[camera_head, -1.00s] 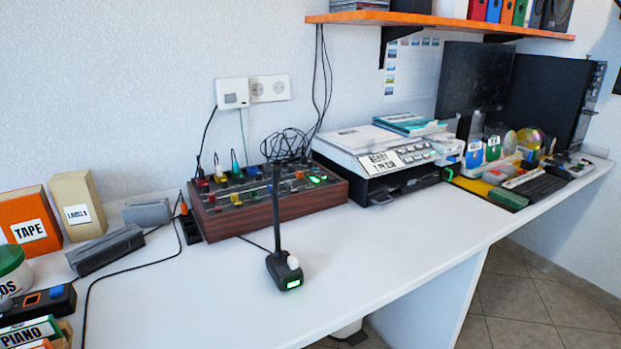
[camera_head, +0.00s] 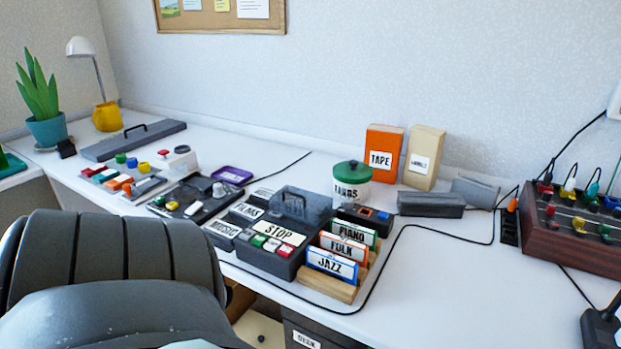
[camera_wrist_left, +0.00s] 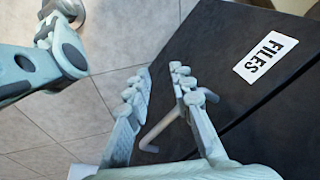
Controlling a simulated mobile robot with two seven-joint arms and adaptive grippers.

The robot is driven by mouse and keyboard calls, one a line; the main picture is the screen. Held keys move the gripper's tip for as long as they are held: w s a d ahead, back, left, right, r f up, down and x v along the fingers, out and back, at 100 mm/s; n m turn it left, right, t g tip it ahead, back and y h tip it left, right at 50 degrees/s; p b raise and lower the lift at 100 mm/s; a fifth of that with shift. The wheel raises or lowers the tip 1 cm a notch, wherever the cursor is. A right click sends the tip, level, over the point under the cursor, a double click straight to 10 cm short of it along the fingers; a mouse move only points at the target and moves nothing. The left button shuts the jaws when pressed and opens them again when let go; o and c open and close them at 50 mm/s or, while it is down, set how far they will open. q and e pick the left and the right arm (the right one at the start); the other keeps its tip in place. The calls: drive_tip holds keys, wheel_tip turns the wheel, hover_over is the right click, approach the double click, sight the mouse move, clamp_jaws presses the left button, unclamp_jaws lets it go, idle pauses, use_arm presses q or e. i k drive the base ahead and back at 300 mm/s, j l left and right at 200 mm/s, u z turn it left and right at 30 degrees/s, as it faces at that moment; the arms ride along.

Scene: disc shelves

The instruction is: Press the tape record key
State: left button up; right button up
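A dark tape recorder (camera_head: 300,207) with a grey lid and a STOP label stands on the white desk in the head view. A row of small keys along its front includes a green key (camera_head: 258,240), a white one and a red key (camera_head: 285,250). I cannot tell from markings which one is record. My left gripper (camera_wrist_left: 162,71) shows in the left wrist view, with its fingers apart and nothing between them. It is beside a dark cabinet labelled FILES, away from the keys. Neither gripper shows in the head view.
Upright cases (camera_head: 335,262) labelled PIANO, FOLK and JAZZ stand right of the recorder. A green-lidded tub (camera_head: 351,190) stands behind. A dark panel with knobs (camera_head: 190,200) lies to the left. The FILES cabinet (camera_wrist_left: 235,40) has a handle close to my left fingers.

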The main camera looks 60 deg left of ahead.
sight(286, 250)
drive_tip(key=u, duration=1.9)
